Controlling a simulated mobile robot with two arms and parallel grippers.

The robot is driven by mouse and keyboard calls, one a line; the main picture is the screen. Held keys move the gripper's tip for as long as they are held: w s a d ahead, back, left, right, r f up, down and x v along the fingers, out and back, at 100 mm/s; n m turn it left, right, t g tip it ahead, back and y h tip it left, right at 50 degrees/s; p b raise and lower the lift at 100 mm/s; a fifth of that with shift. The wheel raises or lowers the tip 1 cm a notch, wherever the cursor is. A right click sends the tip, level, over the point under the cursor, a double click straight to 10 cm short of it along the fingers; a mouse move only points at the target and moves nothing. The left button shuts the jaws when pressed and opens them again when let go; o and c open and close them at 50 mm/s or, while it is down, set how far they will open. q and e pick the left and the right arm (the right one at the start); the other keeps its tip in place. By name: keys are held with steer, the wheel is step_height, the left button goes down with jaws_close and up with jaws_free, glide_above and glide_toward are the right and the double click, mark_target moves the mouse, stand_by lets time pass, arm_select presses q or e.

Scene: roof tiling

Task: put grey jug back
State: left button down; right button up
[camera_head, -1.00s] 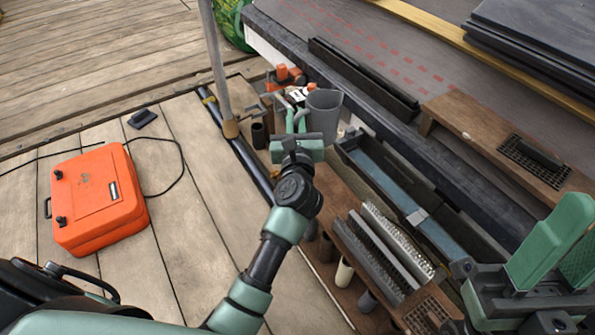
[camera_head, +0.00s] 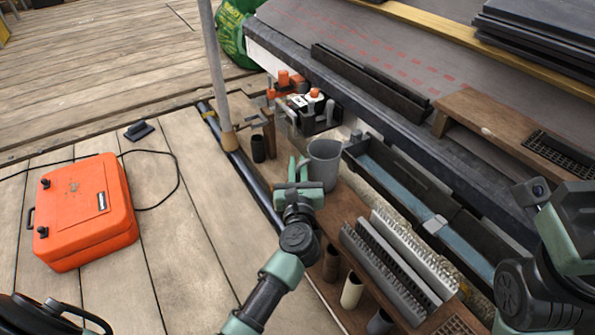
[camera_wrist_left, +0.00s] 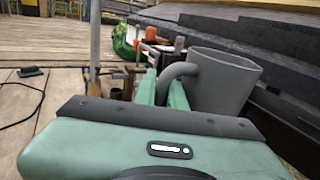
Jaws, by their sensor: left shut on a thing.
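The grey jug (camera_head: 324,163) is upright near the middle of the head view, over the brown wooden shelf beside the roof edge. My left gripper (camera_head: 298,172) is shut on its handle, on the jug's left side. The left wrist view shows the jug (camera_wrist_left: 222,84) at the right, with the green fingers (camera_wrist_left: 163,90) closed around the handle. I cannot tell whether the jug's base touches the shelf. My right gripper (camera_head: 572,215) is at the right edge of the head view; its fingers are cut off or hidden.
The wooden shelf (camera_head: 347,207) holds grey ridged strips (camera_head: 385,262) and several cups. Orange-capped tools (camera_head: 305,105) stand behind the jug. A blue-lined trough (camera_head: 395,185) lies right of it. A pole (camera_head: 215,75) and an orange case (camera_head: 85,212) are to the left.

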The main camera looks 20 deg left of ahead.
arm_select(q)
steer(key=shift+f, duration=0.1)
steer(key=c, duration=1.5)
jaws_free()
